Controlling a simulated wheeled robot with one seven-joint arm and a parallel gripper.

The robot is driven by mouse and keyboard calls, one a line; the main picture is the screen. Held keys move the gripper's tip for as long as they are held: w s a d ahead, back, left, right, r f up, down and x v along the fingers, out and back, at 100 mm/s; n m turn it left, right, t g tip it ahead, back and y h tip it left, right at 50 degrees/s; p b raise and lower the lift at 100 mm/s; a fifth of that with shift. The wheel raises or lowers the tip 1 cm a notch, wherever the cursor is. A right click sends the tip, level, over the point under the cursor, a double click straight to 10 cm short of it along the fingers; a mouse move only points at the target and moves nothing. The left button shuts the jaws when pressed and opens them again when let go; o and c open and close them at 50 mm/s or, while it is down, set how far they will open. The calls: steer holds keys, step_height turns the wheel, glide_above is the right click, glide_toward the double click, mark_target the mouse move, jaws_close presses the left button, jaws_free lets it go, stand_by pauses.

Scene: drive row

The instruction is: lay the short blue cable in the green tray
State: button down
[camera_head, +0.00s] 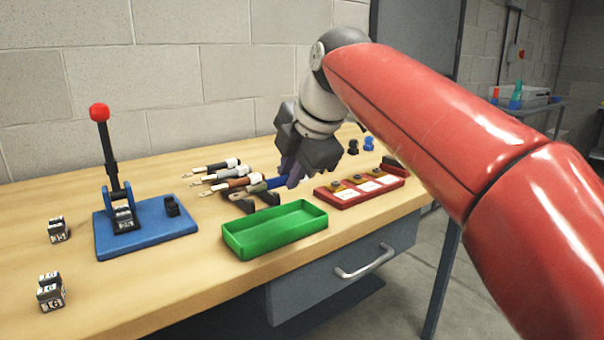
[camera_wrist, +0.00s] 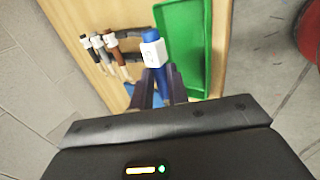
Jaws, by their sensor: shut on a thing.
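My gripper (camera_wrist: 160,88) is shut on the short blue cable (camera_wrist: 151,54), which has a white label band near its end in the wrist view. In the head view, part of the blue cable (camera_head: 274,182) shows beside my gripper (camera_head: 290,178), above the bench behind the green tray. The green tray (camera_head: 275,239) stands empty near the bench's front edge. In the wrist view the tray (camera_wrist: 205,50) lies just right of the cable, and the cable's end overlaps the tray's edge in the picture. The cable's far portion is hidden by my gripper.
A red tray (camera_head: 350,199) with labelled parts sits right of the green tray. A blue-based lever press (camera_head: 145,232) stands left. Small labelled blocks (camera_head: 51,292) lie farther left.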

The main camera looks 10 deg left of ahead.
mark_target(288, 226)
steer(key=shift+w+f, duration=0.5)
steer(key=shift+f, duration=0.1)
step_height(288, 226, down, 7)
steer(key=b, duration=0.6)
steer(key=shift+r, duration=0.1)
steer(key=shift+f, duration=0.35)
steer(key=c, duration=1.5)
jaws_free()
steer(key=shift+o, duration=1.1)
steer(key=shift+f, duration=0.15)
